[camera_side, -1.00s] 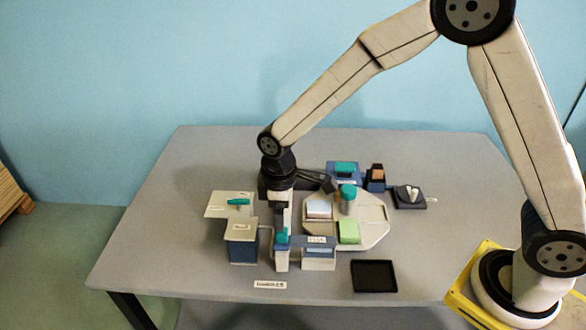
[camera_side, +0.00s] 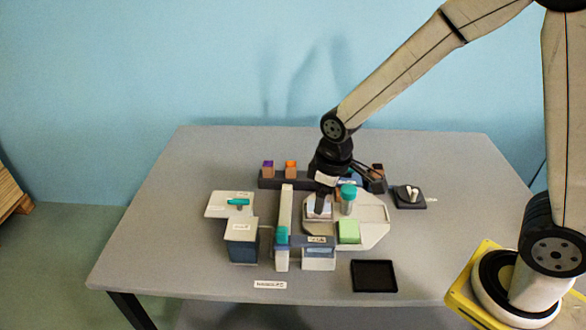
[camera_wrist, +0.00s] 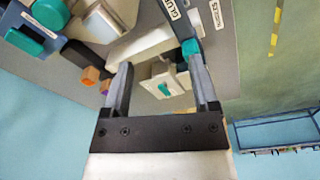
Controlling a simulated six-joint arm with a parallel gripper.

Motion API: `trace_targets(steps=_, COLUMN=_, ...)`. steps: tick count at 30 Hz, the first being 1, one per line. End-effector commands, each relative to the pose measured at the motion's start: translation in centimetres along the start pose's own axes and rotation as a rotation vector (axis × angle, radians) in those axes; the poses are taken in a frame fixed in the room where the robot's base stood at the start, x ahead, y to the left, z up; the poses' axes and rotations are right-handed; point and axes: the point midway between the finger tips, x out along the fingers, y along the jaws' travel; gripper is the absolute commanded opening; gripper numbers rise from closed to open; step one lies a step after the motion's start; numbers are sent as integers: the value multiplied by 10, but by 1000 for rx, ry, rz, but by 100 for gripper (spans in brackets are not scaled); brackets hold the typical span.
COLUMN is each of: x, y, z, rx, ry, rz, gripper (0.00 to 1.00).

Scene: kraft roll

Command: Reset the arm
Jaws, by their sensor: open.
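My gripper (camera_side: 320,207) hangs from the dark wrist over the left part of the pale octagonal tray (camera_side: 374,212) in the side view. Its fingers point down in front of the white block's place, and I cannot tell their height above the tray. In the wrist view my gripper (camera_wrist: 160,72) has its two fingers apart, with nothing held between them. A pale station with a teal handle (camera_wrist: 164,88) shows beyond the gap. The wrist view is strongly tilted, with table and wall both in it.
A teal-capped jar (camera_side: 347,203) and a green block (camera_side: 349,232) stand on the tray close to my gripper. A dark rack behind holds a purple block (camera_side: 268,168) and an orange block (camera_side: 291,168). An empty black tray (camera_side: 374,276) lies in front.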

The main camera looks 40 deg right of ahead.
Motion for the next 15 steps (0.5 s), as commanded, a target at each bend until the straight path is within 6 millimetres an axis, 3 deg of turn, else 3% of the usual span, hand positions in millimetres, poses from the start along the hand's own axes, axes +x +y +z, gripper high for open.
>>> trace_targets(steps=3, x=-10, y=12, z=31, rx=133, ry=38, rz=16, gripper=76)
trace_targets(steps=9, x=-19, y=21, z=73, rx=312, ry=90, rz=34, gripper=76)
trace_targets(steps=15, x=-21, y=24, z=93, rx=396, ry=115, rz=42, gripper=76)
